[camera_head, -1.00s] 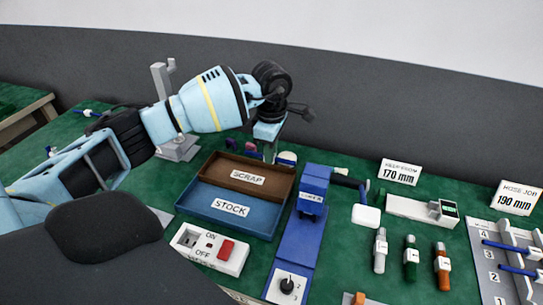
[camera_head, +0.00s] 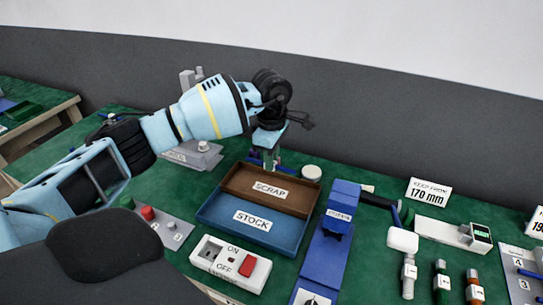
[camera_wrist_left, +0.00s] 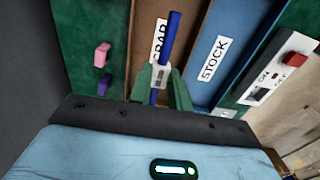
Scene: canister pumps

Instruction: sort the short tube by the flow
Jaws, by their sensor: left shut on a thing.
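My left gripper (camera_head: 267,157) is at the far edge of the brown SCRAP tray (camera_head: 232,182) in the head view. In the left wrist view the gripper (camera_wrist_left: 160,88) is shut on a blue tube (camera_wrist_left: 171,38) with a pale marked sleeve (camera_wrist_left: 161,74). The tube is in front of the SCRAP label there; its height above the tray is unclear. The blue STOCK tray (camera_head: 214,213) lies on the near side of the SCRAP tray and also shows in the left wrist view (camera_wrist_left: 232,22). A sign (camera_head: 428,192) reads "KEEP FROM 170 mm". My right gripper is not in view.
An ON/OFF switch box (camera_head: 212,254) stands in front of the trays. A blue bench fixture (camera_head: 331,252) is to their right. Several capped vials (camera_head: 441,280) and a gauge with a small display (camera_head: 450,231) stand farther right. Pink (camera_wrist_left: 102,54) and purple (camera_wrist_left: 104,86) pieces lie beside the trays.

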